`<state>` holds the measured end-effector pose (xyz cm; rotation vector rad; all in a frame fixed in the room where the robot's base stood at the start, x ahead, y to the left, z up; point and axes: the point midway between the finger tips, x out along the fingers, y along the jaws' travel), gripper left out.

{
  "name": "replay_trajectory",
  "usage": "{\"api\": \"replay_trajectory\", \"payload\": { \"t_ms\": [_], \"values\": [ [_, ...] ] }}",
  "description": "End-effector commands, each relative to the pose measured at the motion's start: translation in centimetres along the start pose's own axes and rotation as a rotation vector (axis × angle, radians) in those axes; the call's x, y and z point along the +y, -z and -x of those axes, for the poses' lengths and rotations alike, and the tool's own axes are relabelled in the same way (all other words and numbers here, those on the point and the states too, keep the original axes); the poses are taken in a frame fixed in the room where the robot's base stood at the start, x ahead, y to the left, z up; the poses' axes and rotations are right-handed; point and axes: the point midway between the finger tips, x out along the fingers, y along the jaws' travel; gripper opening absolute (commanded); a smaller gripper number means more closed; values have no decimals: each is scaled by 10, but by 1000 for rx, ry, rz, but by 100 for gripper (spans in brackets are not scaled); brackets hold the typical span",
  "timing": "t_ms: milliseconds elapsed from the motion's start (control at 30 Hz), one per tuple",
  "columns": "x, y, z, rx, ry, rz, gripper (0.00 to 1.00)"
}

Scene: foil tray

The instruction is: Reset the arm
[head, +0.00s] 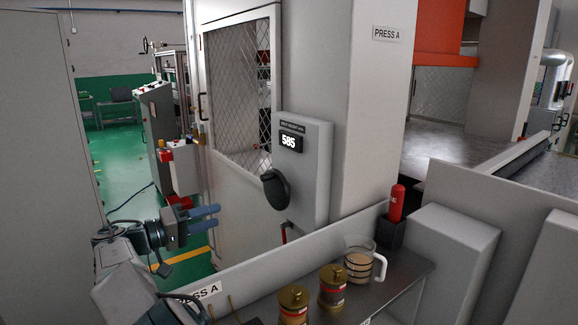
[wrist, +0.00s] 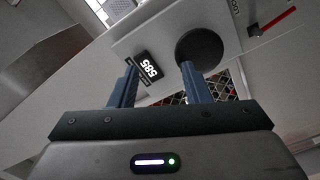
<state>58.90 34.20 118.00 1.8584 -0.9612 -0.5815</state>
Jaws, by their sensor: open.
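My gripper (head: 216,217) is at the lower left of the head view, with its blue fingers pointing right toward the press. The wrist view also shows the gripper (wrist: 158,80), its two fingers spread apart with nothing between them. Beyond the fingers is a grey control box with a display reading 585 (head: 291,141) and a round black knob (head: 276,189). In the wrist view the display (wrist: 149,67) and the knob (wrist: 200,48) appear beyond the fingertips. The gripper looks apart from the box, though the exact gap is hard to tell.
A metal shelf (head: 408,277) at the lower right holds two brass-coloured canisters (head: 332,287), a clear measuring jug (head: 359,260) and a red-handled item (head: 396,204) in a black holder. A low grey wall edges the shelf. Green floor (head: 124,180) is open at the left.

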Motion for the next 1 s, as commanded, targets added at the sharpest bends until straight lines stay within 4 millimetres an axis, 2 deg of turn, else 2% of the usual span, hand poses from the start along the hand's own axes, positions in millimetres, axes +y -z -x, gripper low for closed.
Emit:
{"api": "replay_trajectory", "payload": {
  "t_ms": [33, 367, 567, 667, 800, 900, 1000],
  "values": [
    [2, -3, -12, -24, 14, 11, 43],
    [8, -32, -66, -153, 154, 88, 43],
    [15, -67, -117, -274, 277, 136, 43],
    [22, -95, -145, -349, 370, 156, 43],
    [37, -149, -180, -464, 546, 170, 43],
    [47, -189, -193, -529, 676, 163, 43],
    [59, -227, -198, -577, 799, 141, 43]
  ]
}}
